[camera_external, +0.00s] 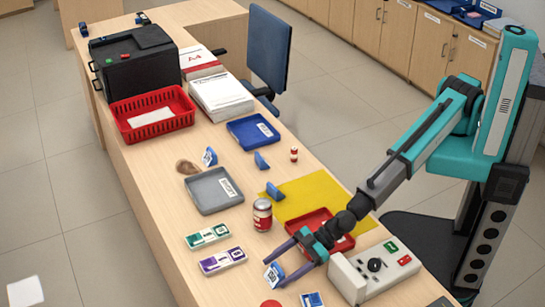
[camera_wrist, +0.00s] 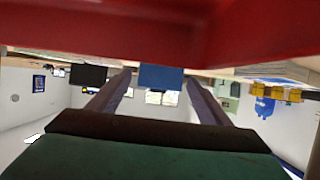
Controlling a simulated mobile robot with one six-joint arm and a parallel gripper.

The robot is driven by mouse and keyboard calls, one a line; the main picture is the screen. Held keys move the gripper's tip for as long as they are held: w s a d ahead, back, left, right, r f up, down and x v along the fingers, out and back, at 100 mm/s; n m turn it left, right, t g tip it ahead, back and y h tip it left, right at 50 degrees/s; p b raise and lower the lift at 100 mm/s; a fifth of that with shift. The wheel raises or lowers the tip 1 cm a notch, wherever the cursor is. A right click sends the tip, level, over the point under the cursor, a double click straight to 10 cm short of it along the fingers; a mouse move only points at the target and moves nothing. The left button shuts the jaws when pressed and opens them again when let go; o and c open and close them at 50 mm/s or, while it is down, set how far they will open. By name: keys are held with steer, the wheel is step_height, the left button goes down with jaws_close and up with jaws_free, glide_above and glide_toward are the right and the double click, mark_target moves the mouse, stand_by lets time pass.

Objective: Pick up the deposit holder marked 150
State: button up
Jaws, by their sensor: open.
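Several small blue stand-like holders are on the counter in the external view. One with a white label (camera_external: 272,275) is at the fingertips of my gripper (camera_external: 273,268). Others are a labelled one (camera_external: 209,157) by the brown patch, one (camera_external: 261,160) below the blue tray, and one (camera_external: 273,192) at the yellow mat's edge. The numbers are too small to read, so I cannot tell which is marked 150. My gripper is open, its fingers pointing left and low over the counter. In the wrist view its fingers (camera_wrist: 158,88) are apart; a blue panel (camera_wrist: 160,77) shows between them, its identity unclear.
A red tray (camera_external: 322,221) and a grey box with a knob (camera_external: 380,268) are close to my gripper. A red-and-white can (camera_external: 262,214), green (camera_external: 208,236) and purple (camera_external: 223,260) note bundles, and a grey tray (camera_external: 213,205) stand farther left. A red surface (camera_wrist: 160,30) fills the wrist view's top.

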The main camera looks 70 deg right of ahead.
mark_target(277, 269)
steer(key=shift+w+a+f, duration=0.2)
steer(key=shift+w+a, duration=0.2)
steer(key=shift+w, duration=0.05)
steer(key=shift+c, duration=0.4)
steer(key=c, duration=1.2)
steer(key=shift+r, duration=0.1)
steer(key=shift+r+p, duration=0.7)
steer(key=shift+r, duration=4.2)
